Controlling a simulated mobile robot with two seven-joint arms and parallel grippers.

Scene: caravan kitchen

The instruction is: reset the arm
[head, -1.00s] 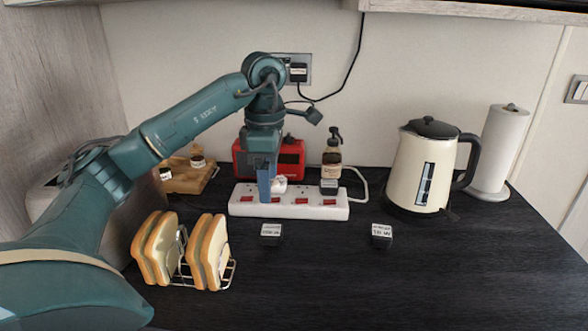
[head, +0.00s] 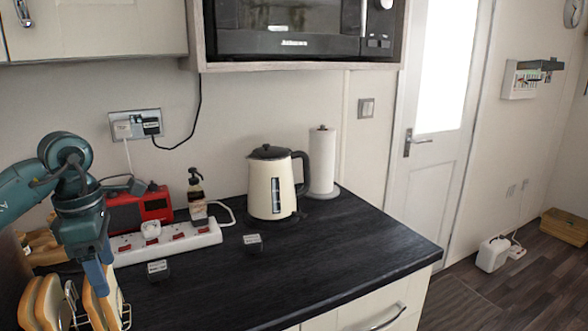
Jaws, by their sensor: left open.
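My left arm comes in from the left edge, and its gripper (head: 97,279) points down with blue fingers. It is open, and I see nothing held in it. It hangs in front of the left end of a white power strip (head: 183,239), overlapping the bread slices (head: 104,309) in a wire rack in the picture. I cannot tell whether it touches the bread. A white plug (head: 151,229) sits in the strip. My right gripper is out of view.
On the black counter (head: 330,240) stand a red radio (head: 155,206), a bottle (head: 197,200), a cream kettle (head: 270,186), a paper towel roll (head: 322,160) and two small dark blocks (head: 158,271) (head: 253,243). A microwave (head: 300,28) hangs above. The counter's right part is clear.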

